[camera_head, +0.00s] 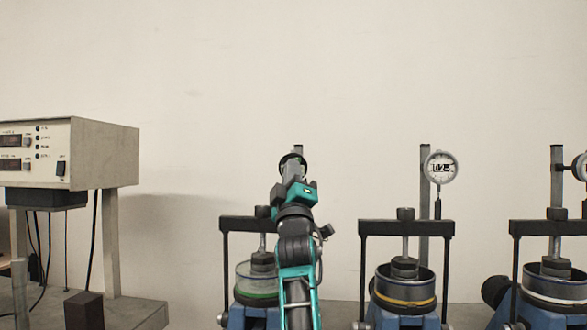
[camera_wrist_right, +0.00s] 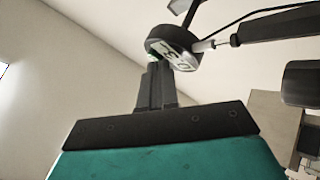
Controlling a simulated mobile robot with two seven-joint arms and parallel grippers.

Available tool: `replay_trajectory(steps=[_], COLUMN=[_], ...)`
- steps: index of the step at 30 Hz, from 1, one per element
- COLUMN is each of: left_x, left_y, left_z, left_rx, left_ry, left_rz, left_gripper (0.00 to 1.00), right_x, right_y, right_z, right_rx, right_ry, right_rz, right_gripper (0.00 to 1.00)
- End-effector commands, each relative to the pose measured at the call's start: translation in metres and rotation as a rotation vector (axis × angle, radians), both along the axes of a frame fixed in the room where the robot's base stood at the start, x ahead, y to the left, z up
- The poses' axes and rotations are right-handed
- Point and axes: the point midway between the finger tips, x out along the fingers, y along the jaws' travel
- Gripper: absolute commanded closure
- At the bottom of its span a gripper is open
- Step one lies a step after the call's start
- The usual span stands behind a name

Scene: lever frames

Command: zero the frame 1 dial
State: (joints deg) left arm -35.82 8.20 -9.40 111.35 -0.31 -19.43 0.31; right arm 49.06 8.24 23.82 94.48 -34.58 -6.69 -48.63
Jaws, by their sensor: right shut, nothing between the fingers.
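The dial of the leftmost frame (camera_head: 284,160) shows only as a dark rim behind my right gripper (camera_head: 293,168); its face is hidden there. In the right wrist view this dial (camera_wrist_right: 185,52) is tilted and seen edge-on, with part of its white face and dark figures showing, too partial to read. My right gripper (camera_wrist_right: 155,68) is shut and empty, its fingertips at the dial's lower left rim, by a small green spot; I cannot tell whether they touch. The leftmost frame (camera_head: 234,225) has a black crossbar and a green-banded ring (camera_head: 257,290). My left gripper is not in view.
A middle frame (camera_head: 380,228) with its own white dial (camera_head: 440,167) and a right frame (camera_head: 535,228) stand to the right. At left, an instrument box (camera_head: 105,155) stands on posts above a grey bench, with cables below and a dark block (camera_head: 84,310) in front.

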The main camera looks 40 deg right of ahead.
Motion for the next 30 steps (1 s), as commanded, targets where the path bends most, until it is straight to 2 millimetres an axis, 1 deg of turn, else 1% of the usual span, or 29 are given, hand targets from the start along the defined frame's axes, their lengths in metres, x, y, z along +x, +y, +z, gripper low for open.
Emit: replay_trajectory(steps=[6,15,26,28,30], left_x=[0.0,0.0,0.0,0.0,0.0], left_y=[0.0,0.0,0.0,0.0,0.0], left_z=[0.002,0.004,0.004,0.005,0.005], left_rx=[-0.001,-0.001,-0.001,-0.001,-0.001], left_ry=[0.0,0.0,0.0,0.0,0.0], left_rz=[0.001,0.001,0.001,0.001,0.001], left_gripper=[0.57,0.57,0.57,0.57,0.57], right_x=[-0.013,-0.03,-0.032,-0.032,-0.032], right_y=[0.02,0.043,0.046,0.047,0.048], right_z=[-0.001,-0.001,-0.002,0.0,0.007], right_rx=[-0.002,-0.005,-0.004,0.0,0.011], right_ry=[0.001,0.0,0.001,-0.012,-0.049], right_rz=[0.005,0.007,0.008,0.018,0.052], right_gripper=[1.0,1.0,1.0,1.0,1.0])
